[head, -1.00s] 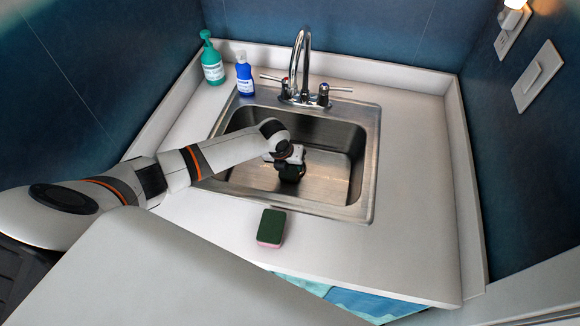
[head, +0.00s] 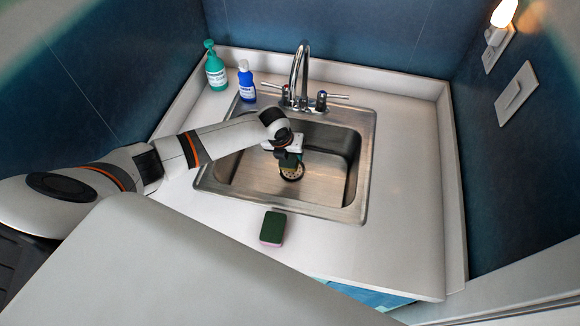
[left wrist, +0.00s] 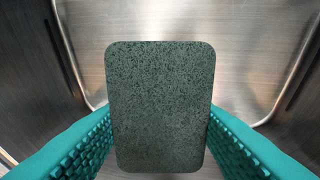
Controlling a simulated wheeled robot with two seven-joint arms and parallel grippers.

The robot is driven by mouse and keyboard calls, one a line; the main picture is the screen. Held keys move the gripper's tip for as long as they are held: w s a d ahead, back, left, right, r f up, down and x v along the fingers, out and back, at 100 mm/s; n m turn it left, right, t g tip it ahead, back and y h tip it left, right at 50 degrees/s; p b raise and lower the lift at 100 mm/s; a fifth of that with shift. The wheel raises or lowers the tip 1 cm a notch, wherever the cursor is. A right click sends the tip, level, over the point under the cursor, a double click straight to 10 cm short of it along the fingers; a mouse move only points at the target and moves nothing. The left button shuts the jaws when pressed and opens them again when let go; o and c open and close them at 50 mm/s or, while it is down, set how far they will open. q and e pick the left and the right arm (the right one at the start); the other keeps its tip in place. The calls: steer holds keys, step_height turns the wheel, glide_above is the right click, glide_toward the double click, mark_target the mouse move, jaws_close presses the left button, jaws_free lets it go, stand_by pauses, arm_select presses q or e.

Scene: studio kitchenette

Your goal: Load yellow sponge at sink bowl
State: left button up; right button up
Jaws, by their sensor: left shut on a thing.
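My left gripper (head: 289,153) is over the sink bowl (head: 325,185), shut on a sponge (head: 290,160). In the left wrist view, the held sponge (left wrist: 160,105) shows a speckled dark green face between the two teal fingers of the gripper (left wrist: 160,140). No yellow side of it can be seen. Bare metal of the bowl shows around it. The sponge appears just above the drain (head: 291,173); whether it touches the bottom I cannot tell. A second sponge (head: 272,229), green on top and pink below, lies on the counter in front of the sink. My right gripper is not in view.
The faucet (head: 301,75) with two handles stands behind the bowl. A green pump bottle (head: 216,70) and a blue bottle (head: 246,83) stand at the back left. The white counter (head: 408,165) is clear right of the sink.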

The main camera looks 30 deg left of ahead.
arm_select(q)
steer(key=shift+r+p, duration=3.6)
steer(key=shift+r, duration=0.8)
step_height(320, 180, up, 4)
steer(key=p, duration=0.3)
steer(key=shift+p, duration=0.35)
steer(key=shift+r, duration=0.1)
